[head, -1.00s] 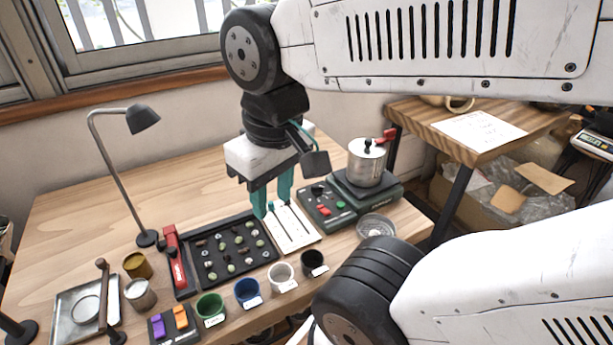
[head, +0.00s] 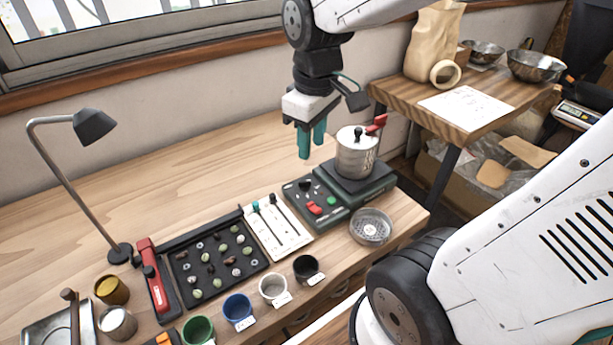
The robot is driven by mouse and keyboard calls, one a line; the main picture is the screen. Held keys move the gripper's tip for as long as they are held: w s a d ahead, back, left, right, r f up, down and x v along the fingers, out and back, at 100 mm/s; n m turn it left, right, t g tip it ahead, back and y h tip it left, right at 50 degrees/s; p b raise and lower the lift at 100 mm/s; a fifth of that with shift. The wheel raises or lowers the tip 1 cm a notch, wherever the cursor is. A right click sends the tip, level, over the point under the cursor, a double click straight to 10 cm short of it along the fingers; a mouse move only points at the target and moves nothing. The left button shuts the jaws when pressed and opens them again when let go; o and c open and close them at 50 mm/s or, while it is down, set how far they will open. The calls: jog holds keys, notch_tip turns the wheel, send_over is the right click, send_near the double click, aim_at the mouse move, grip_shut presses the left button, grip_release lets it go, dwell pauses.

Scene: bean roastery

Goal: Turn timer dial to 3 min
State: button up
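A dark green control unit (head: 326,213) stands on the bench right of centre in the head view. On its top are a black knob (head: 304,186), which looks like the timer dial, a red control (head: 314,208) and a green one (head: 332,201). The dial's marks and pointer are too small to read. My gripper (head: 311,153) points down with two teal fingers, apart and empty. In the picture it appears just above the knob, touching nothing that I can see.
A metal pot (head: 356,158) with a red handle stands on the heater beside the unit. A white card with sliders (head: 276,226), a black bean tray (head: 216,258) and a mesh dish (head: 371,227) are close by.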

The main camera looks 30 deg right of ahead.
jog(key=w+d+f+n, duration=0.3)
jog(key=w+f, duration=0.2)
jog(key=w, duration=0.2)
jog(key=n, duration=0.4)
send_over(302, 181)
jog(key=shift+g, duration=0.4)
notch_tip(302, 181, down, 12)
jog(key=shift+f, duration=0.1)
notch_tip(302, 181, down, 7)
jog(key=shift+r, duration=0.1)
jog(key=shift+f, duration=0.6)
grip_shut()
